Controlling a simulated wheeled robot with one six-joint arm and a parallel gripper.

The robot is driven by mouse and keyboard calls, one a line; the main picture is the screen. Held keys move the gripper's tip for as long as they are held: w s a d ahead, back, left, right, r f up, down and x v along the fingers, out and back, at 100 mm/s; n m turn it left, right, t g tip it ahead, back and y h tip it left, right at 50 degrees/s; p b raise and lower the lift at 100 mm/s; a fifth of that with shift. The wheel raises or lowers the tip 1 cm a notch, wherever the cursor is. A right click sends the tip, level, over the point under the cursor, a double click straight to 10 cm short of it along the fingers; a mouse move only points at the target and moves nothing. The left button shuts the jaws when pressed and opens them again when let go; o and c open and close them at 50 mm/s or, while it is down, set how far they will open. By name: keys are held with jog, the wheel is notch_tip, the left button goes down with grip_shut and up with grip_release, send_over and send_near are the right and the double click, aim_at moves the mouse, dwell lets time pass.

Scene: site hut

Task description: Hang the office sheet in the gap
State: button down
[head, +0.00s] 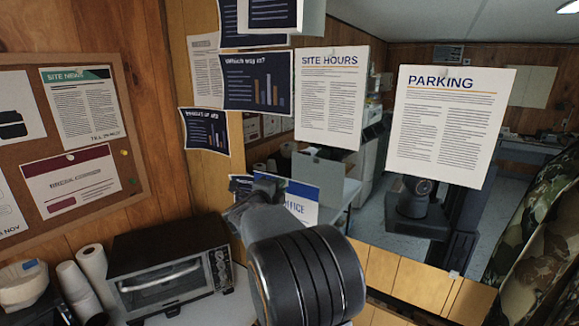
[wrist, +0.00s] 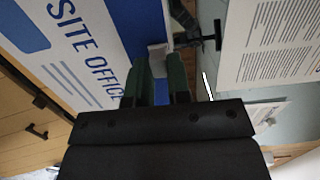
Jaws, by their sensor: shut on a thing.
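The office sheet (head: 302,201), white with a blue band, is held by my gripper (head: 268,188) and partly hidden behind my arm in the head view. In the wrist view, the sheet (wrist: 85,45) reads "SITE OFFICE", and my gripper (wrist: 152,75) is shut on its edge at a small pale tab. The SITE HOURS sheet (head: 328,105) and the PARKING sheet (head: 448,125) hang on the mirror, with a narrow gap of bare glass between them. The office sheet is below SITE HOURS. A printed sheet (wrist: 265,42) shows at right in the wrist view.
The mirror (head: 385,232) reflects the room and my own body. Dark chart posters (head: 255,82) hang left of SITE HOURS. A corkboard (head: 130,130) is at left, above a toaster oven (head: 172,270) and paper rolls (head: 95,268). Camouflage cloth (head: 540,250) hangs at right.

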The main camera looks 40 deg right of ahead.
notch_tip(320, 180, up, 6)
jog(key=s+d, duration=0.1)
jog(key=s, duration=0.2)
jog(key=p, duration=0.1)
send_near(312, 154)
jog(key=shift+g, duration=0.3)
jog(key=shift+w+x, duration=0.25)
jog(key=shift+x, duration=1.8)
jog(key=shift+x, duration=0.85)
dwell(0.6)
jog(key=shift+r, duration=0.2)
dwell(1.5)
jog(key=c, duration=1.5)
grip_release()
jog(key=shift+o, duration=1.4)
jog(key=shift+d, duration=0.15)
jog(key=shift+o, duration=1.2)
jog(key=shift+f, duration=0.1)
